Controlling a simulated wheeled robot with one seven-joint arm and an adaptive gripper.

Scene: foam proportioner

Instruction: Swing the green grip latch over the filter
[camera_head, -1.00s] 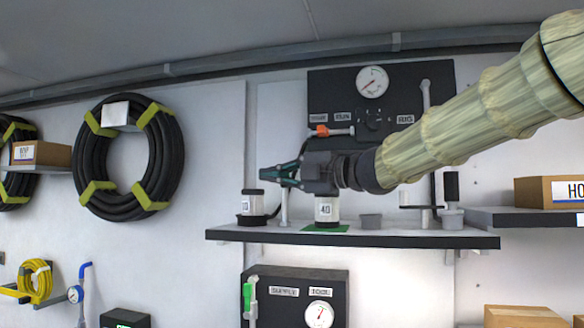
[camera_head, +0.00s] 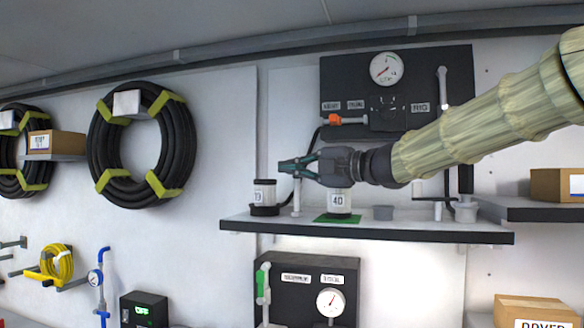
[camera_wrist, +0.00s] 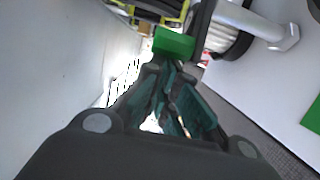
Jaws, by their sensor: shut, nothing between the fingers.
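My gripper (camera_head: 283,167) is shut and empty, its teal fingers pointing left above the shelf. It also shows in the wrist view (camera_wrist: 165,75), with the fingertips right by a green block (camera_wrist: 173,43), which looks like the latch's green grip. Whether they touch it I cannot tell. The latch's grip is not clear in the head view. A white canister (camera_head: 264,193) in a black cup, likely the filter, stands at the shelf's left, just below and left of the fingertips. Its white ribbed side and dark ring (camera_wrist: 226,36) seem to show in the wrist view.
The shelf (camera_head: 365,231) also bears a second white canister (camera_head: 339,203) on a green mat below my gripper, and a grey cup (camera_head: 383,213). A thin post (camera_head: 297,195) stands between the canisters. A black gauge panel (camera_head: 440,85) is behind my arm. A lower panel (camera_head: 285,300) has a green lever (camera_head: 262,285).

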